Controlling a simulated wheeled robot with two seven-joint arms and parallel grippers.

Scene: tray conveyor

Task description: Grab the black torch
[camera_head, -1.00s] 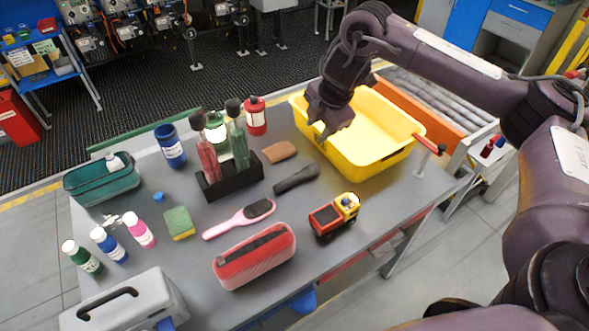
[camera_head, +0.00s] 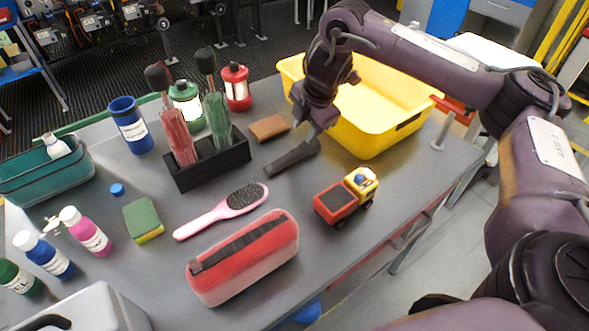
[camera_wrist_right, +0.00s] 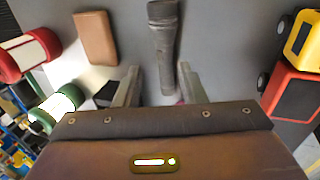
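The black torch (camera_head: 292,158) lies on the grey table, between the black bottle rack and the yellow bin. In the right wrist view the torch (camera_wrist_right: 164,45) points away between the two fingers, with its wide head at the top. My right gripper (camera_head: 313,127) is just above the torch's far end. In the right wrist view the right gripper (camera_wrist_right: 157,80) is open, its fingers on either side of the torch's near end and apart from it. My left gripper is not in view.
A brown block (camera_head: 269,128) lies close left of the torch. The yellow bin (camera_head: 372,142) stands to the right, and a toy truck (camera_head: 346,197) to the lower right. The black rack (camera_head: 209,165) holds two bottles. A pink brush (camera_head: 222,211) and red case (camera_head: 243,258) lie nearer.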

